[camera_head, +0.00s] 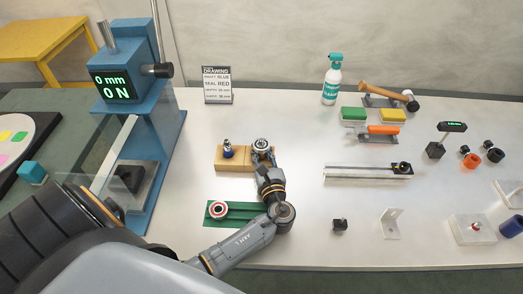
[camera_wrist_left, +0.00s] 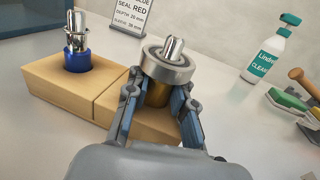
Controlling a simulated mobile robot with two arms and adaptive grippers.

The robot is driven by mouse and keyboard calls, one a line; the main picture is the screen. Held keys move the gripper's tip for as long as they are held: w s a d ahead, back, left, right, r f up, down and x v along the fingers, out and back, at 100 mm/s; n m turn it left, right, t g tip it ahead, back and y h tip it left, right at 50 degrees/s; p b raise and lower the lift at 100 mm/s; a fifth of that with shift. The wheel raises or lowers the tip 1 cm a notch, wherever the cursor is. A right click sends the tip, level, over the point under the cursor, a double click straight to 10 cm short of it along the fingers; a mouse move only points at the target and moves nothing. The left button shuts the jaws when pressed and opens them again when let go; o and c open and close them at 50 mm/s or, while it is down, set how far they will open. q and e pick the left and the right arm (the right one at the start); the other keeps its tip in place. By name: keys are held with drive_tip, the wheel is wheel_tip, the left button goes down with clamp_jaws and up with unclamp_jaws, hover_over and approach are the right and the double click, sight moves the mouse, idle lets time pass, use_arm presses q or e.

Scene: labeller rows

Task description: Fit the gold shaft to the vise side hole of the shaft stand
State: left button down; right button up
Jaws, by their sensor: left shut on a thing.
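The shaft stand (camera_head: 233,165) is a tan block, also in the left wrist view (camera_wrist_left: 60,97). Its left part holds an upright shaft with a blue collar (camera_head: 228,149) and a silver top (camera_wrist_left: 76,40). My left gripper (camera_head: 262,153) is at the right end of the stand. It is shut on the gold shaft (camera_wrist_left: 158,94), which stands about upright and carries a silver ring-shaped bearing (camera_wrist_left: 167,66) around its top. The shaft's lower end is hidden by the fingers and wrist; I cannot tell whether it is in a hole. My right gripper is not in view.
A blue press (camera_head: 150,110) stands at left. A drawing sign (camera_head: 217,86) is behind the stand. A metal rail fixture (camera_head: 360,172) lies to the right, with clear table between.

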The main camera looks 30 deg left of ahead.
sight(262, 140)
use_arm(q)
drive_tip(key=shift+f, duration=0.3)
drive_tip(key=c, duration=1.1)
unclamp_jaws()
drive_tip(key=shift+o, duration=0.2)
drive_tip(key=shift+f, duration=0.1)
wheel_tip(262, 140, up, 10)
drive_tip(key=shift+r, duration=0.1)
